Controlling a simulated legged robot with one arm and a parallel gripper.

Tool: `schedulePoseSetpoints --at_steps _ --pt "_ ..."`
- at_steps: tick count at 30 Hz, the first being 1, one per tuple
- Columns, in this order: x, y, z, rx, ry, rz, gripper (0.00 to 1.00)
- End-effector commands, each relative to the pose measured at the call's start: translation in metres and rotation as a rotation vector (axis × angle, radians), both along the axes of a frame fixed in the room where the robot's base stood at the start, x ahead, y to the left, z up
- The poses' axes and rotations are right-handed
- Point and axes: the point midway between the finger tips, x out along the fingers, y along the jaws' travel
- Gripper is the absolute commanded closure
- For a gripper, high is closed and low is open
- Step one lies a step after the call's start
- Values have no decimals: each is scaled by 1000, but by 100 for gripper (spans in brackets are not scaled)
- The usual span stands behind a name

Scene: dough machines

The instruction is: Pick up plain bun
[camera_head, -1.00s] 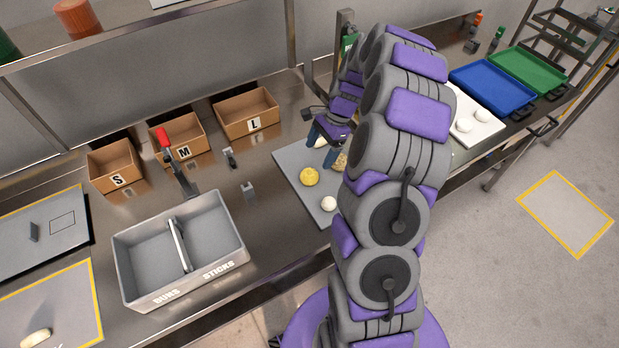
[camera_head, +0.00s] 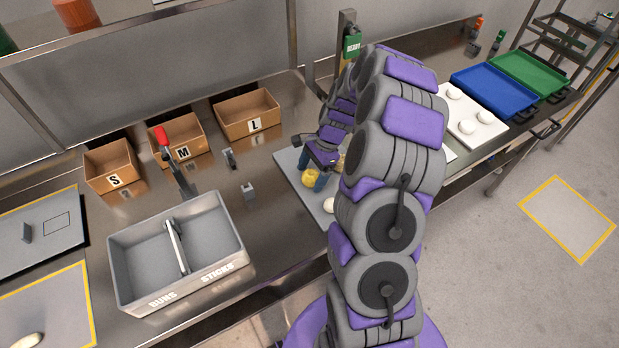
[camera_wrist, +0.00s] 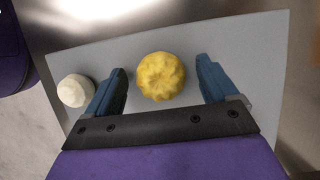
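A round, pale bun (camera_head: 329,205) with no topping lies on the grey board (camera_head: 283,161), partly hidden by my arm in the head view. The pale bun also shows in the wrist view (camera_wrist: 75,91), outside my gripper's left finger. A yellow, bumpy bun (camera_head: 310,177) lies on the same board. In the wrist view the yellow bun (camera_wrist: 161,76) is between the fingers, with a gap on each side. My gripper (camera_wrist: 160,68) is open and points down over the board. I cannot tell which bun is called plain.
A grey two-part bin (camera_head: 207,236) marked BUNS and STICKS stands front left. Cardboard boxes (camera_head: 247,113) marked S, M and L stand behind it. A white board with pale pieces (camera_head: 484,130) and blue (camera_head: 492,90) and green (camera_head: 528,74) trays are at right.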

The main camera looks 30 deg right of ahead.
Motion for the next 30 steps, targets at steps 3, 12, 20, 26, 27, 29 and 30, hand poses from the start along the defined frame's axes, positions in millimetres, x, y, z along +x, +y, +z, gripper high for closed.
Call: schedulePoseSetpoints --at_steps 3,12,20,26,27,29,30 --pt "0 0 0 0 0 -1 24" --pt "0 0 0 -1 0 0 53" --pt "0 1 0 -1 0 0 76" --pt "0 0 0 0 0 0 76" --pt "0 -1 1 0 0 0 76" --pt "0 -1 3 -1 -1 0 76" --pt "0 -1 4 -1 -1 0 76"
